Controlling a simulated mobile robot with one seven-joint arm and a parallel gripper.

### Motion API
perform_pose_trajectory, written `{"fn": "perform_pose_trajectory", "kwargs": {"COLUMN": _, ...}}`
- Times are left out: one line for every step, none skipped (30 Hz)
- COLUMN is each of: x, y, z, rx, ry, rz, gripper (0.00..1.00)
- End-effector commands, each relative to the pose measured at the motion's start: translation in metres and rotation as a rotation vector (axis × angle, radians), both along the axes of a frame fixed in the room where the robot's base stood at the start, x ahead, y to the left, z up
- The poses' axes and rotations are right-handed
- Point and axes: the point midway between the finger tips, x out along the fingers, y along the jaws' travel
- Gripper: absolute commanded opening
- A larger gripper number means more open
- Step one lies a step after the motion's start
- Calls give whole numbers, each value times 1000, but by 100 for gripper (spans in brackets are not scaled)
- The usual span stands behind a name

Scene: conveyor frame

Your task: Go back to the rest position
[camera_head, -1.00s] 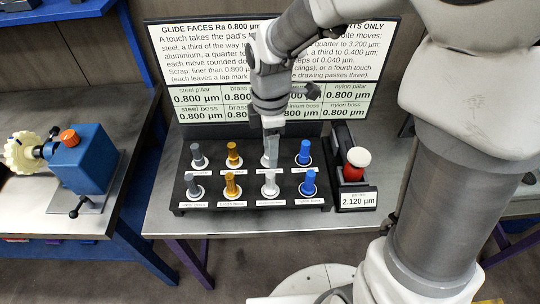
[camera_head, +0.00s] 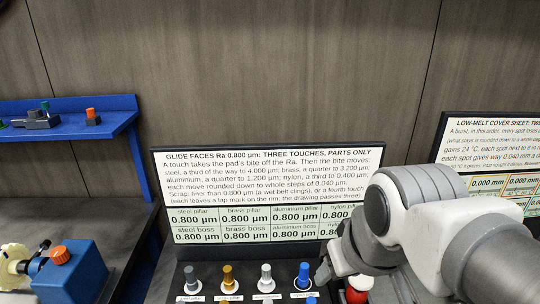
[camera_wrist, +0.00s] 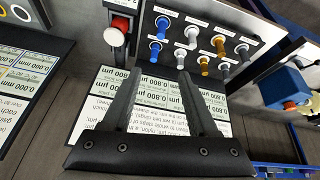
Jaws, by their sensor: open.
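My gripper (camera_wrist: 158,75) shows in the wrist view with its two black fingers spread apart and nothing between them. In the head view my arm comes in from the lower right, and its wrist is folded near the right end of the lettered board (camera_head: 262,160). The fingers are not clear there. The black rack (camera_head: 246,280) stands at the bottom of the head view, with a grey pillar (camera_head: 190,277), a brass pillar (camera_head: 227,275), a silver pillar (camera_head: 265,275) and a blue pillar (camera_head: 303,272). My gripper is apart from all of them.
A blue machine (camera_head: 65,275) stands on the left bench. A blue shelf (camera_head: 115,122) is on the left wall. A second board (camera_head: 495,150) stands at the right.

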Motion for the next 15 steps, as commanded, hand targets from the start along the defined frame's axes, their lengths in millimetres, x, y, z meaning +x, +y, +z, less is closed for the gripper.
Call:
{"fn": "perform_pose_trajectory", "kwargs": {"x": -5, "y": -3, "z": 2, "rx": 23, "ry": -18, "rz": -48, "gripper": 59}}
{"fn": "perform_pose_trajectory", "kwargs": {"x": -7, "y": -3, "z": 3, "rx": 34, "ry": -26, "rz": -71, "gripper": 59}}
{"fn": "perform_pose_trajectory", "kwargs": {"x": -9, "y": -5, "z": 3, "rx": 47, "ry": -33, "rz": -96, "gripper": 59}}
{"fn": "perform_pose_trajectory", "kwargs": {"x": -11, "y": -5, "z": 3, "rx": 54, "ry": -37, "rz": -112, "gripper": 59}}
{"fn": "perform_pose_trajectory", "kwargs": {"x": -12, "y": -6, "z": 3, "rx": 59, "ry": -40, "rz": -122, "gripper": 59}}
{"fn": "perform_pose_trajectory", "kwargs": {"x": -12, "y": -6, "z": 3, "rx": 63, "ry": -41, "rz": -131, "gripper": 59}}
{"fn": "perform_pose_trajectory", "kwargs": {"x": -13, "y": -6, "z": 3, "rx": 66, "ry": -42, "rz": -135, "gripper": 59}}
{"fn": "perform_pose_trajectory", "kwargs": {"x": -13, "y": -6, "z": 3, "rx": 67, "ry": -42, "rz": -138, "gripper": 59}}
{"fn": "perform_pose_trajectory", "kwargs": {"x": -13, "y": -6, "z": 3, "rx": 67, "ry": -42, "rz": -138, "gripper": 59}}
{"fn": "perform_pose_trajectory", "kwargs": {"x": -13, "y": -6, "z": 3, "rx": 67, "ry": -42, "rz": -138, "gripper": 59}}
{"fn": "perform_pose_trajectory", "kwargs": {"x": -13, "y": -6, "z": 3, "rx": 66, "ry": -41, "rz": -137, "gripper": 59}}
{"fn": "perform_pose_trajectory", "kwargs": {"x": -13, "y": -6, "z": 3, "rx": 66, "ry": -41, "rz": -137, "gripper": 59}}
{"fn": "perform_pose_trajectory", "kwargs": {"x": -13, "y": -6, "z": 3, "rx": 66, "ry": -41, "rz": -136, "gripper": 59}}
{"fn": "perform_pose_trajectory", "kwargs": {"x": -13, "y": -6, "z": 3, "rx": 66, "ry": -41, "rz": -136, "gripper": 59}}
{"fn": "perform_pose_trajectory", "kwargs": {"x": -13, "y": -6, "z": 3, "rx": 66, "ry": -41, "rz": -135, "gripper": 59}}
